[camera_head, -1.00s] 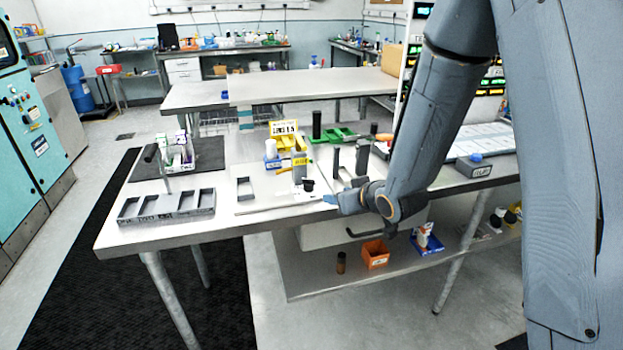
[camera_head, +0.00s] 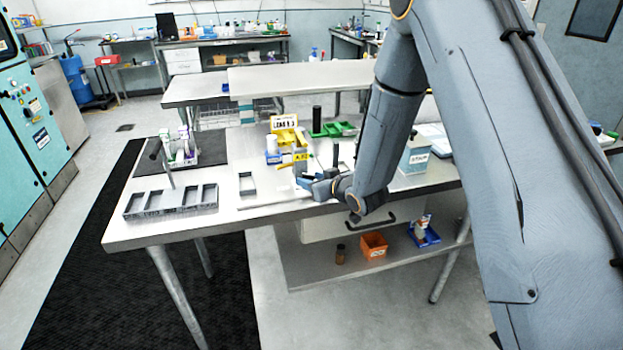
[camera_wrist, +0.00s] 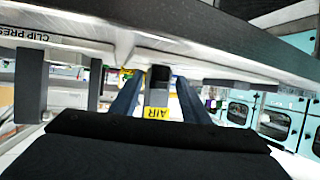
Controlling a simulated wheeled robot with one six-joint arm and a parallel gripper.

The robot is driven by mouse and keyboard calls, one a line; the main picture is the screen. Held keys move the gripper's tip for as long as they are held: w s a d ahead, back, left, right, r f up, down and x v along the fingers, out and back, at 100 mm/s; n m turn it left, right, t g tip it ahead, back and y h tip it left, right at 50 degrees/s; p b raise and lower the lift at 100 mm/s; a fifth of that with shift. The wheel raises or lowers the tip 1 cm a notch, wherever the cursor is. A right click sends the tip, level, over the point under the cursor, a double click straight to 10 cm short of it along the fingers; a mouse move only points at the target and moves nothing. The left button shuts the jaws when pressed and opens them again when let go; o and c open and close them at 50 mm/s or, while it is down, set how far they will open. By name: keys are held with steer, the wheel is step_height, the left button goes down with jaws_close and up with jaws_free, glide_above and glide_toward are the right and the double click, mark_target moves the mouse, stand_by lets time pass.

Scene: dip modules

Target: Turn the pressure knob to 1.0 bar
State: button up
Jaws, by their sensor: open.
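The air unit with a yellow label reading AIR (camera_head: 301,157) stands on the table, just behind my gripper (camera_head: 304,183). In the wrist view the same label (camera_wrist: 156,113) and a dark grey block above it (camera_wrist: 158,86) appear upside down between my two spread fingers. My gripper (camera_wrist: 160,98) is open, with gaps on both sides of the block. I see no contact. The black pressure knob seen earlier in front of the unit is hidden by my gripper in the head view. I cannot make out its dial or setting.
A grey tray with compartments (camera_head: 145,212) lies at the table's front left. A dark upright post (camera_head: 335,153) stands close to my gripper. A plate marked CLIP PRESS (camera_wrist: 50,41) shows in the wrist view.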

jaws_close()
steer(key=c, duration=1.1)
jaws_free()
steer(key=o, duration=1.1)
steer(key=shift+a, duration=0.1)
steer(key=shift+s+d+r, duration=0.1)
steer(key=shift+d+r, duration=0.05)
steer(key=shift+d, duration=0.05)
steer(key=b+v, duration=0.2)
steer(key=v, duration=0.5)
steer(key=shift+s, duration=0.2)
